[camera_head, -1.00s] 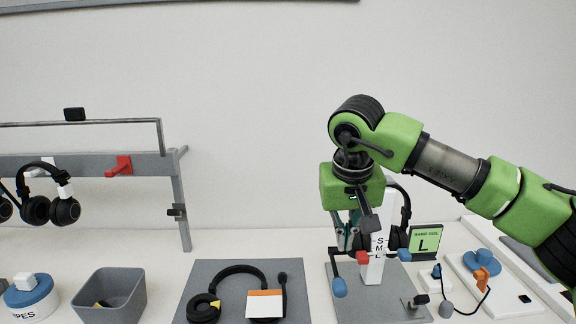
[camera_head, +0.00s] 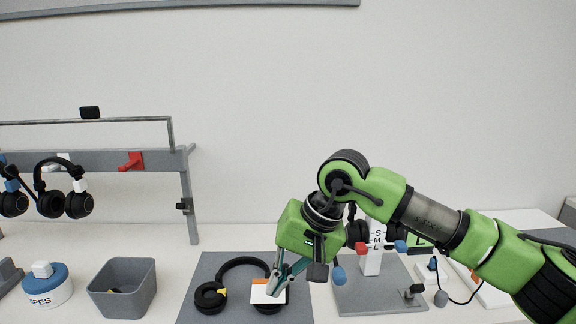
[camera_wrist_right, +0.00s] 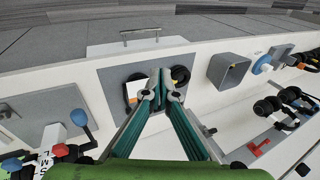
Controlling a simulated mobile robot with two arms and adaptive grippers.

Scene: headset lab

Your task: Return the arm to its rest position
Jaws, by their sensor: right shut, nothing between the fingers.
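My right arm comes in from the right in the head view, and my right gripper (camera_head: 279,284) hangs over the right part of a grey mat (camera_head: 208,268). Its fingers are together with nothing between them; they also show in the right wrist view (camera_wrist_right: 161,84). Below and behind the fingers, a black headset (camera_head: 243,263) lies on the mat with a white and orange card (camera_head: 262,292). The fingers overlap the card in the picture; I cannot tell whether they touch it. My left gripper is not seen.
A headset stand with a white post (camera_head: 372,262) and red and blue knobs is right of the gripper. A grey bin (camera_head: 123,288) and a blue wipes tub (camera_head: 47,287) stand left. A grey rack (camera_head: 185,195) holds headsets (camera_head: 62,190). The wall behind is bare.

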